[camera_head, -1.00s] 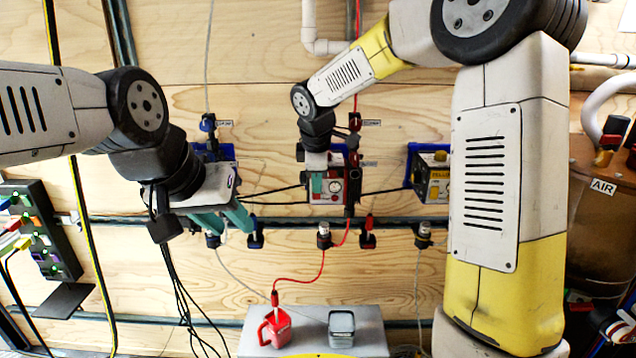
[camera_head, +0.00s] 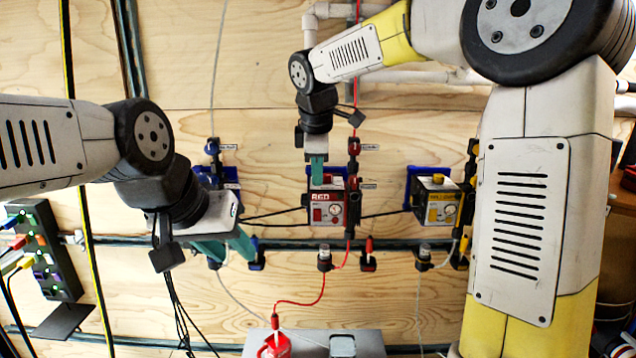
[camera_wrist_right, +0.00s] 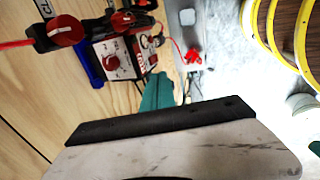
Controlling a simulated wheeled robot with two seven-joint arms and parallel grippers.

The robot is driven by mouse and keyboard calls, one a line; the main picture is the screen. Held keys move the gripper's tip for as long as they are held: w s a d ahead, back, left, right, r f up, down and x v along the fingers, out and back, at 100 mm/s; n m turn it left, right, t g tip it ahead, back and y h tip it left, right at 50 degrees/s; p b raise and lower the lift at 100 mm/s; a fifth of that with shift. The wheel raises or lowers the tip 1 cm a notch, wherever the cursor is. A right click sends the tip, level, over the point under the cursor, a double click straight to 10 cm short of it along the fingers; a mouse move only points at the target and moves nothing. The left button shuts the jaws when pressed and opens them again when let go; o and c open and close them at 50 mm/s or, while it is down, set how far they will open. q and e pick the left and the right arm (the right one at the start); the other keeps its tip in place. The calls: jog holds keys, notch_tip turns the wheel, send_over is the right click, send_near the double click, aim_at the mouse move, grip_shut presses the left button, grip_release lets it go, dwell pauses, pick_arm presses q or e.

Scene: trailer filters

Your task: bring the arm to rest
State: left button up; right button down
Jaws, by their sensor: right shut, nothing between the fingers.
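My right arm reaches in from the upper right, and its gripper (camera_head: 318,183) points down with its teal fingers together and empty. The fingertips show at the top of the red-labelled box (camera_head: 326,212); whether they touch it I cannot tell. In the right wrist view the teal fingers (camera_wrist_right: 157,92) are together, with the red box (camera_wrist_right: 112,60) beyond them. My left gripper (camera_head: 232,252) hangs at the left with its teal fingers apart and nothing visible between them. It partly covers a blue-framed box (camera_head: 228,178) behind it.
A yellow box (camera_head: 441,207) hangs on the plywood wall to the right. A black panel with coloured plugs (camera_head: 45,250) is at far left. Hoses and cables cross the wall.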

jog(key=s+d+f+m, duration=0.1)
jog(key=s+d+m, duration=0.4)
jog(key=s, duration=0.3)
jog(key=s+d+f+m+t+y, duration=0.1)
jog(key=s+d+m, duration=0.4)
jog(key=s, duration=0.3)
jog(key=s+d+f+m+y, duration=0.1)
jog(key=s+d+m, duration=0.4)
jog(key=s+m, duration=0.2)
jog(key=shift+s+f+t, duration=0.3)
jog(key=shift+s+t, duration=0.1)
jog(key=shift+s, duration=0.45)
